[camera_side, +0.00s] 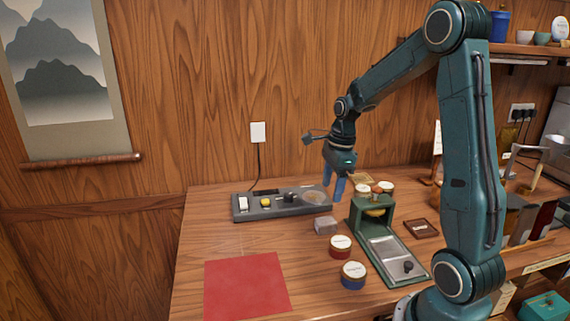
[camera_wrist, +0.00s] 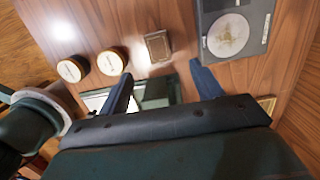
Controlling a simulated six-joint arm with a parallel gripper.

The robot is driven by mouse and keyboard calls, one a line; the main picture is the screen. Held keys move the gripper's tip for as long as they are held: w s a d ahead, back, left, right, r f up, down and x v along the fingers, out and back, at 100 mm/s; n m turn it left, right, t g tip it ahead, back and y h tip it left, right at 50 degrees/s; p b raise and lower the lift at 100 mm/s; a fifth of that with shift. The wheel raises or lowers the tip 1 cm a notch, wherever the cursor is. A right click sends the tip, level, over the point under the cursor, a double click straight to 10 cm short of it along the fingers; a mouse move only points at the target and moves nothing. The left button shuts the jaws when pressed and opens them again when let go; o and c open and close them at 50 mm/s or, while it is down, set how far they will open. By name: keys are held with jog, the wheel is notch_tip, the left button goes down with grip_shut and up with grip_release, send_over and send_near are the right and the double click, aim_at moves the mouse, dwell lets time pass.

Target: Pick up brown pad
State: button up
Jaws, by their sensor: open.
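A dark brown, square, flat piece with a raised-looking rim (camera_side: 421,228) lies on the table right of the green press in the side view. A tan flat piece (camera_side: 361,178) lies behind the press, partly hidden; a tan piece also shows at the right edge of the wrist view (camera_wrist: 266,103). I cannot tell which of these is the brown pad. My gripper (camera_side: 333,186) is open and empty, pointing down above the table between the grey panel and the press.
The grey panel (camera_side: 240,211) is at the back. A red mat (camera_side: 246,286) lies front left.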

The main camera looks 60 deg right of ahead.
send_over(326, 221)
jog(key=shift+d+f, duration=0.2)
jog(key=shift+f, duration=1.05)
jog(key=shift+d+f, duration=0.2)
jog(key=shift+f, duration=1.05)
jog(key=shift+a+f, duration=0.15)
jog(key=shift+f, duration=1.15)
jog(key=shift+a+f, duration=0.15)
jog(key=shift+f, duration=1.15)
jog(key=c, duration=1)
jog(key=shift+c, duration=0.3)
jog(key=shift+r, duration=0.1)
notch_tip(326, 221, up, 20)
